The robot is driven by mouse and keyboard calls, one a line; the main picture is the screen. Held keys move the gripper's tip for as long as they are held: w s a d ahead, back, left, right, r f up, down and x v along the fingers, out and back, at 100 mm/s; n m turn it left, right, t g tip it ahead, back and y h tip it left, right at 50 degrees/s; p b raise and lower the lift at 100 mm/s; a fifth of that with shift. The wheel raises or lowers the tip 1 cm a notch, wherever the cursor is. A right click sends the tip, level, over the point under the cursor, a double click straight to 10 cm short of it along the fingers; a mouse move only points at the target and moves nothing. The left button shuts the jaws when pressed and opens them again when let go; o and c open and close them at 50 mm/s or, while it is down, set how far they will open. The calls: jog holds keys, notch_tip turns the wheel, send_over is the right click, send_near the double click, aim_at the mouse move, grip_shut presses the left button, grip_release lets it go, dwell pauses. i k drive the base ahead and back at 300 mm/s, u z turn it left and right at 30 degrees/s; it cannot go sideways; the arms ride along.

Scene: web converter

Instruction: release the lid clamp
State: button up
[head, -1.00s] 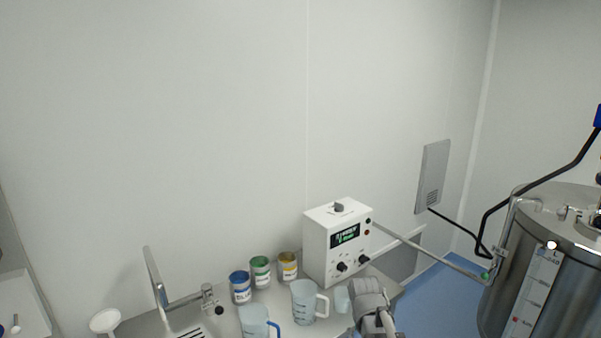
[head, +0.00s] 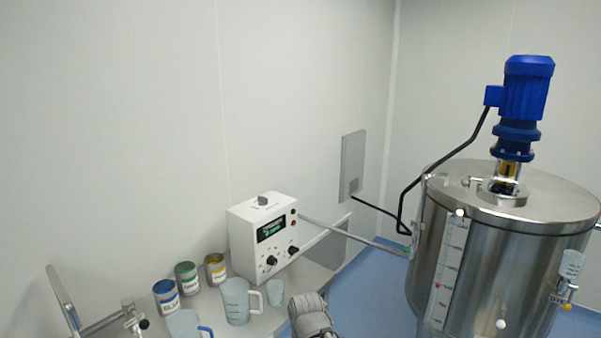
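The steel tank (head: 470,270) stands at the right, with a round flat lid (head: 545,205) on top. A white ball knob (head: 460,213) sits at the lid's front left edge, above the level scale. I cannot tell whether this knob belongs to the lid clamp. A small part (head: 598,226) at the lid's right edge is cut off by the frame and too small to identify. A grey link of my arm shows at the bottom middle, over the counter's edge. My gripper itself is not in view.
A blue motor (head: 526,90) stands on the lid, with a black cable to the wall panel (head: 352,165). A pipe (head: 355,237) runs between the white control box (head: 262,238) and the tank. Jugs (head: 237,302) and paint cans (head: 187,276) stand on the counter. Blue floor (head: 385,300) is clear.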

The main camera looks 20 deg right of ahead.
aim_at(464, 182)
jog(key=z, duration=1.4)
jog(key=k, duration=1.35)
jog(key=z, duration=0.35)
jog(key=i, duration=1.05)
jog(key=z, duration=0.3)
